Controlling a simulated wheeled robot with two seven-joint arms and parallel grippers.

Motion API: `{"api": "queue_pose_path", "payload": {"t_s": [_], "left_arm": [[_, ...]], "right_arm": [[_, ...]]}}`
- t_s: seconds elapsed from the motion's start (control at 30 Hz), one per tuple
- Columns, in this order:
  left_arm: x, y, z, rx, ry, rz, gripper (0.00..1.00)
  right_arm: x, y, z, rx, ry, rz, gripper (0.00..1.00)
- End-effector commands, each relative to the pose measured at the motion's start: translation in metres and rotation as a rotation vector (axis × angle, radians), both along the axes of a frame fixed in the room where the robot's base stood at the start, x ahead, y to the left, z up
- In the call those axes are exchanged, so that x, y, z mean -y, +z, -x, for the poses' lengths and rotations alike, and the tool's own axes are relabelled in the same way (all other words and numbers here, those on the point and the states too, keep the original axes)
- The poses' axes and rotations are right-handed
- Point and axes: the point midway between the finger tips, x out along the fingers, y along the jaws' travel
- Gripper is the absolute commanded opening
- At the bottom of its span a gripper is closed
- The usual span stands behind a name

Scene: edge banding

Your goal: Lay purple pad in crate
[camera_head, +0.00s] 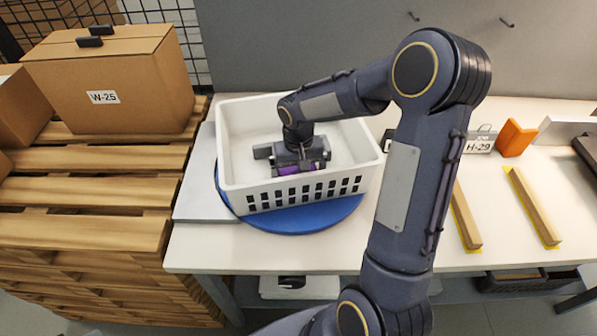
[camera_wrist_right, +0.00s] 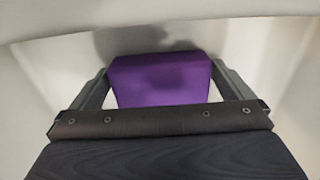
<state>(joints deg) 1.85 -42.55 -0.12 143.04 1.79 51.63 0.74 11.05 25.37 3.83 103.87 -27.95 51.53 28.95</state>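The white crate (camera_head: 228,150) stands on a round blue mat (camera_head: 300,222) on the table. My right arm reaches over from the right, and my right gripper (camera_head: 297,170) is down inside the crate, near its front wall. The purple pad (camera_head: 288,170) is at the gripper, mostly hidden by it. In the right wrist view the purple pad (camera_wrist_right: 160,80) sits between the two fingers, with the fingertips against its sides. The crate's pale inside surrounds it. Whether the pad touches the crate floor cannot be told. My left gripper is not in view.
A cardboard box (camera_head: 112,85) sits on stacked wooden pallets (camera_head: 90,220) at the left. At the right lie wooden strips (camera_head: 532,205) on yellow marks, an orange block (camera_head: 515,138) and an H-29 label (camera_head: 480,146). A grey wall (camera_head: 300,45) backs the table.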

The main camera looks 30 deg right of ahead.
Motion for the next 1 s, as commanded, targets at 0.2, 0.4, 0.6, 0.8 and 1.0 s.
{"api": "queue_pose_path", "payload": {"t_s": [0.2,0.4,0.6,0.8,1.0], "left_arm": [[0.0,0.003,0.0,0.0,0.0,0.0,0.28],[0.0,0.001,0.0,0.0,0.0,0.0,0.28],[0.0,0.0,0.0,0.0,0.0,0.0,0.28],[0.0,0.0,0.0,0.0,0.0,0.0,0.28],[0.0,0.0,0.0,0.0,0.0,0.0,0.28]], "right_arm": [[0.0,0.01,-0.001,0.003,0.0,0.001,1.0],[0.0,0.049,-0.002,0.007,-0.001,0.001,1.0],[0.0,0.092,-0.001,0.005,0.0,0.001,1.0],[0.0,0.117,-0.001,0.002,0.0,0.0,1.0],[-0.004,0.137,0.022,0.046,0.019,-0.03,1.0]]}}
